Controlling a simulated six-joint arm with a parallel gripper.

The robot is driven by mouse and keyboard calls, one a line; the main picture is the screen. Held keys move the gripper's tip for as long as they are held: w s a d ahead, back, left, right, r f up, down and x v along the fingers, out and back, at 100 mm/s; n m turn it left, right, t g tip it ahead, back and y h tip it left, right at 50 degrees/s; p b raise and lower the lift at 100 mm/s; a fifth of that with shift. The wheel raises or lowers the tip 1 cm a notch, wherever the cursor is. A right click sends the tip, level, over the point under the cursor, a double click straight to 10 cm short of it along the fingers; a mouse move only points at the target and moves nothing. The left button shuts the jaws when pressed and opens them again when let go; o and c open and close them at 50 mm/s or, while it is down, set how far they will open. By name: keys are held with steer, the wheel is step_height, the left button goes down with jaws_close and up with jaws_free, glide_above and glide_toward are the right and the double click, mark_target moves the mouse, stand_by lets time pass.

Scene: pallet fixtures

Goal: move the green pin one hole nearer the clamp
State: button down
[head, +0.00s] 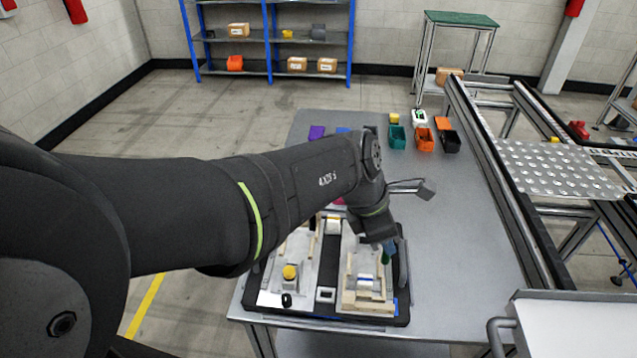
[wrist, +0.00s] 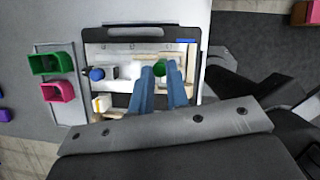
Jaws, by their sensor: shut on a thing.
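My gripper (head: 387,250) is low over the right side of the pallet fixture (head: 403,312), partly hidden by my own wrist in the head view. In the wrist view its two blue fingers (wrist: 161,76) are closed on the green pin (wrist: 160,68), whose round green top shows between the tips. The pin's lower end is hidden, so I cannot tell whether it is in a hole or clear of it. A light block (head: 364,300) with a blue-and-white part lies just left of the gripper. I cannot pick out the clamp or the row of holes clearly.
Small green (head: 397,138), orange (head: 424,140) and black (head: 450,141) bins stand at the table's back. The table right of the fixture is clear. A conveyor frame (head: 512,205) runs along the right.

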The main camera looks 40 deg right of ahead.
steer(key=shift+w+d+f, duration=0.1)
steer(key=shift+w+f, duration=0.1)
steer(key=shift+f, duration=1.75)
steer(key=shift+w+f, duration=0.2)
steer(key=shift+f, duration=1.75)
steer(key=shift+f, duration=0.25)
steer(key=shift+f, duration=0.7)
steer(key=c, duration=1.3)
jaws_free()
